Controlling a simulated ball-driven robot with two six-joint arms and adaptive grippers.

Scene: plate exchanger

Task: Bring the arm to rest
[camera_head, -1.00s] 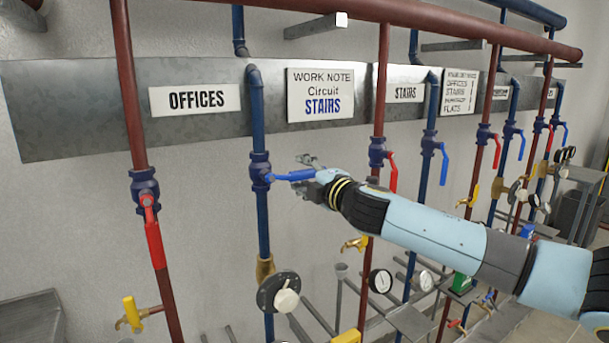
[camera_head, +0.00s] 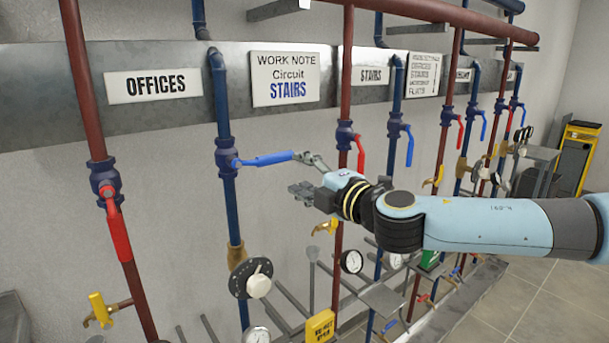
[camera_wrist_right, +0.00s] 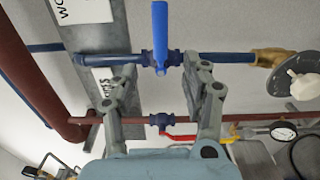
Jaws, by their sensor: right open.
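My right gripper (camera_head: 308,176) is open and empty, its two fingers spread in front of the blue pipe (camera_head: 221,98) beside the OFFICES sign (camera_head: 153,84). The blue lever (camera_head: 265,159) on that pipe's valve stands out level to the right, its tip close to my upper finger; I cannot tell if they touch. In the right wrist view the open gripper (camera_wrist_right: 160,82) has the lever (camera_wrist_right: 160,35) and its valve beyond the gap between the fingers. My right arm reaches in from the right. My left gripper is not in view.
A red pipe (camera_head: 347,60) with a red lever (camera_head: 361,152) runs behind my gripper. A black dial with a white knob (camera_head: 250,279), a gauge (camera_head: 352,261) and a yellow tag (camera_head: 320,326) are below. Open floor (camera_head: 520,300) lies at lower right.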

